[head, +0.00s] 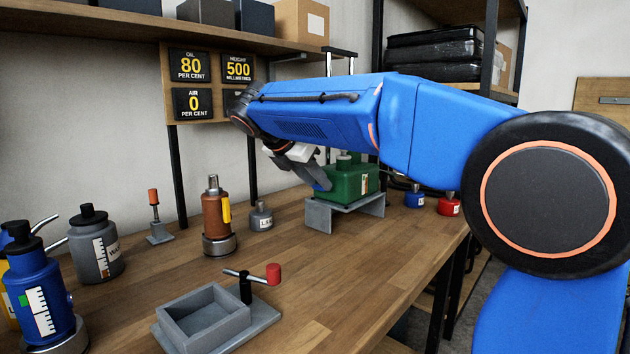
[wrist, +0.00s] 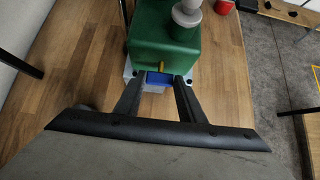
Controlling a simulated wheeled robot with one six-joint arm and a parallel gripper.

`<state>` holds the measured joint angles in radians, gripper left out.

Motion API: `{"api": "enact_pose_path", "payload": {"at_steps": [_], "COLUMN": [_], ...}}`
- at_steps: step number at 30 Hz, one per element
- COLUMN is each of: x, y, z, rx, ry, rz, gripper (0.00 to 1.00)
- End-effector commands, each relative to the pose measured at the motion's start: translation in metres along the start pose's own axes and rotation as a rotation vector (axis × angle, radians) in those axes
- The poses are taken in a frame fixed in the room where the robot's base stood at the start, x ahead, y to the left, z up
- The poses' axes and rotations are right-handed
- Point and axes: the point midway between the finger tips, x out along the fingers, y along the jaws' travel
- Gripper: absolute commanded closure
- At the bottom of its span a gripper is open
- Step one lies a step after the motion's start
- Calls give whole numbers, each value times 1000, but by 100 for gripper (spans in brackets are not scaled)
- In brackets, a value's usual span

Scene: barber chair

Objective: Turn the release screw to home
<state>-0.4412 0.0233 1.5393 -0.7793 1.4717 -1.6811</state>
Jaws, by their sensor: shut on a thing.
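A green pump body (head: 352,184) stands on a grey metal stand (head: 345,210) near the far right end of the bench. In the wrist view the green body (wrist: 160,48) fills the top middle, with a grey round post (wrist: 187,14) on top. My gripper (wrist: 157,82) is shut on a small blue knob (wrist: 158,78) at the near face of the green body; it appears to be the release screw. A short brass-coloured piece (wrist: 162,67) shows just beyond the knob. In the head view my gripper (head: 318,180) reaches the pump's left side, and my arm hides part of it.
Blue (head: 414,198) and red (head: 449,205) small bottles sit right of the stand. Signs read oil 80, air 0 per cent, height 500 millimetres.

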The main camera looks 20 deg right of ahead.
Motion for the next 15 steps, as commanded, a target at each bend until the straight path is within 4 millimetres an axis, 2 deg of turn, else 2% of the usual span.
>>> {"api": "enact_pose_path", "payload": {"at_steps": [8, 15], "x": [0, 0], "y": [-3, -8], "z": [0, 0], "rx": [41, 154], "ry": [0, 0], "rz": [41, 154], "gripper": [86, 86]}}
